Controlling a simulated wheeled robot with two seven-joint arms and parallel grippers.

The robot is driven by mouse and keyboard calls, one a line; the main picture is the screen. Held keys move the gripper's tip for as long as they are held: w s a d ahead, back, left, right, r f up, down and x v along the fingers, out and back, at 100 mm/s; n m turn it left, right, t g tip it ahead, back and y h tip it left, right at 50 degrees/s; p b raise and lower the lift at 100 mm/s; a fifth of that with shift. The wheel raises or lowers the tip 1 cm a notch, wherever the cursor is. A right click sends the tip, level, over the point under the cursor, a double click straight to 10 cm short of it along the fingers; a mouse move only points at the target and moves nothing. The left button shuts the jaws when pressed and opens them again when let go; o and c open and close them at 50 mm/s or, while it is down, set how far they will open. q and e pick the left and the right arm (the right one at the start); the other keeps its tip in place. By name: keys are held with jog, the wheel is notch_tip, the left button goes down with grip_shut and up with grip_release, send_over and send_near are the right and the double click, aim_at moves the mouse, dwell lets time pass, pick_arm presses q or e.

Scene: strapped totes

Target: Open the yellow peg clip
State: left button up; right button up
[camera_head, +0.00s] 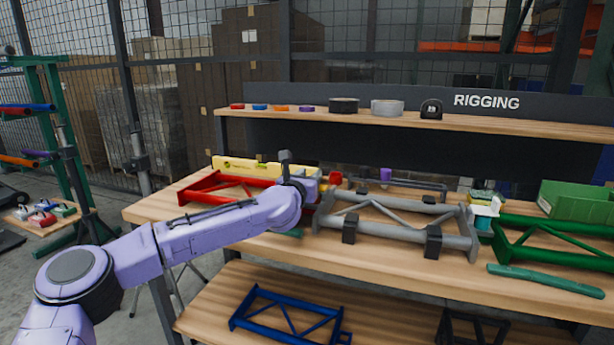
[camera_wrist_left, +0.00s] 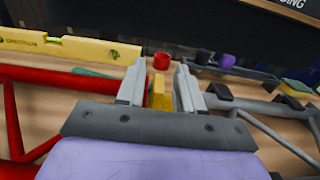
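A small yellow piece (camera_wrist_left: 160,95), which looks like the yellow peg clip, stands between the fingers of my left gripper (camera_wrist_left: 161,75) in the left wrist view. The fingers are apart, one on each side of it, and I see a gap on the left. I cannot tell whether the right finger touches it. In the head view my left gripper (camera_head: 318,186) is over the bench between the red frame and the grey frame, mostly hidden by my wrist; the clip does not show there. My right gripper is not in view.
A red frame (camera_head: 208,192) and yellow level (camera_head: 238,167) lie on the left; a grey frame (camera_head: 388,236) lies on the right. A red cylinder (camera_wrist_left: 161,61) stands just beyond the fingers. A green frame (camera_head: 540,240) and green bin (camera_head: 578,203) are farther right.

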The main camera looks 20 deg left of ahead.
pick_arm(q)
grip_shut()
jog(key=shift+a, duration=0.2)
